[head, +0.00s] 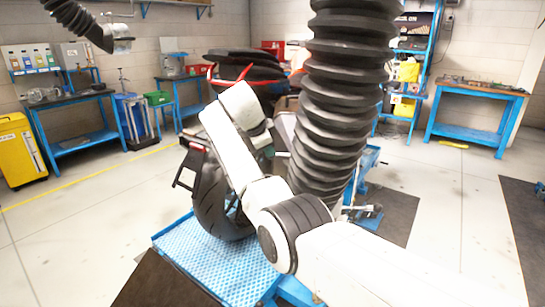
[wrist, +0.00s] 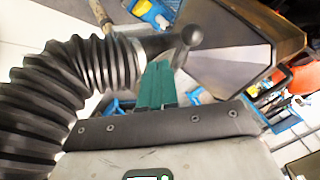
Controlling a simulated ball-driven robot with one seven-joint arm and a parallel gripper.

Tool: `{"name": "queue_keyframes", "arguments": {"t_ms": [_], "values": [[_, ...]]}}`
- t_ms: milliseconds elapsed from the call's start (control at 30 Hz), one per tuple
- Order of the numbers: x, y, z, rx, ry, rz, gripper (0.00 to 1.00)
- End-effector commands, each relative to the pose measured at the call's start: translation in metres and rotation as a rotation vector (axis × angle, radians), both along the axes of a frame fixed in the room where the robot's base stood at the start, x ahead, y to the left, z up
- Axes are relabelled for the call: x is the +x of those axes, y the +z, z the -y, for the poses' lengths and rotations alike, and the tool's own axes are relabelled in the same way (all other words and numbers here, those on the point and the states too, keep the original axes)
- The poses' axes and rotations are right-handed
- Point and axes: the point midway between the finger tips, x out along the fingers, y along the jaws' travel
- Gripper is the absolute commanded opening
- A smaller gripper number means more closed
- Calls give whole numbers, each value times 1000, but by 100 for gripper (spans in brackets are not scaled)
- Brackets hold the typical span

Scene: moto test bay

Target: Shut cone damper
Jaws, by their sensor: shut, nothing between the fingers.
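The cone (wrist: 215,65), a dark hood with a pale metallic inner face, is right of centre in the wrist view, at the end of a black ribbed hose (wrist: 50,95). A black round knob (wrist: 190,36) on a short dark bar sits between hose and cone; I take it as the damper's handle. My gripper (wrist: 160,66) has green fingers, shut and empty, with the tips just below the knob in the picture. I cannot tell whether they touch it. In the head view the hose (head: 340,90) hangs in the middle and my arm hides most of the cone.
A motorcycle's rear tyre (head: 215,200) stands on a blue lift platform (head: 215,260) close beside my arm. Blue workbenches (head: 475,105) and a yellow cabinet (head: 18,150) stand farther off. Floor on both sides is mostly clear.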

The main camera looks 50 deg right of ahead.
Motion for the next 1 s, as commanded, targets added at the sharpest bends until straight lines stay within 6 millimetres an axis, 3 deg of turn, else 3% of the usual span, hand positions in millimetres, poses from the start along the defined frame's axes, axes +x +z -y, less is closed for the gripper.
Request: {"name": "queue_keyframes", "arguments": {"t_ms": [333, 1000], "values": [[-1, 34, -25, 1, -1, 0, 0], [-1, 36, -27, 0, -1, -2, 0]]}}
